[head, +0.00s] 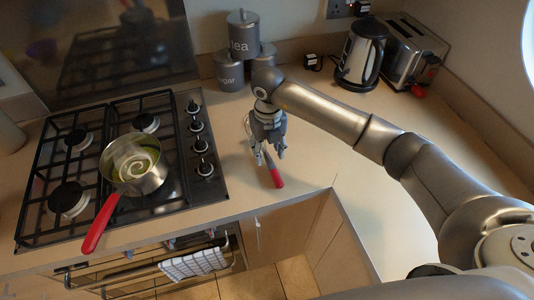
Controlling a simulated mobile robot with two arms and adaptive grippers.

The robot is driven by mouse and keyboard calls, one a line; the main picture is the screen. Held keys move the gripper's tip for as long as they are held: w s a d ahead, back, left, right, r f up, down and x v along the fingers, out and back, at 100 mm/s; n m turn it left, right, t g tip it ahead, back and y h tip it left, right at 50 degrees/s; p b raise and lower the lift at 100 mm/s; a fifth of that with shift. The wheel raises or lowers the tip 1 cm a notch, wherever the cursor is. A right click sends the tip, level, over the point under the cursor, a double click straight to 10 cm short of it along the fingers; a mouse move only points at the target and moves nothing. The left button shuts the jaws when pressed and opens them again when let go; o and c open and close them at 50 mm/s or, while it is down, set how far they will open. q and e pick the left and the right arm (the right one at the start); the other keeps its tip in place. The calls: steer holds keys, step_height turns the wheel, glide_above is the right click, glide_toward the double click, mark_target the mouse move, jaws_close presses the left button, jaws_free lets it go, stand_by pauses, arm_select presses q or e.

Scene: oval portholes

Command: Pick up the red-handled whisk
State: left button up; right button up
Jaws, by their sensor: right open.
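The red-handled whisk (273,172) lies on the counter to the right of the hob, its red handle pointing toward the counter's front edge. Part of the whisk is hidden beneath my right gripper (270,154). My right gripper is open, with its fingers pointing down over the whisk, near the upper end of the handle. I cannot tell whether the fingers touch it. My left gripper is not in the head view.
A saucepan (150,184) with a red handle stands on the gas hob (192,203) at left. Grey canisters (229,72), a kettle (361,57) and a toaster (411,62) stand along the back. The counter (320,160) right of the whisk is clear. A towel (194,264) hangs on the oven rail.

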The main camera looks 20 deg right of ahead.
mark_target(270, 161)
steer(key=f, duration=0.1)
steer(key=f+p, duration=0.2)
steer(key=f, duration=0.1)
steer(key=shift+s+d, duration=0.2)
steer(key=shift+d, duration=0.05)
steer(key=shift+f, duration=0.35)
steer(key=shift+c, duration=0.4)
steer(key=shift+w, duration=0.1)
jaws_close()
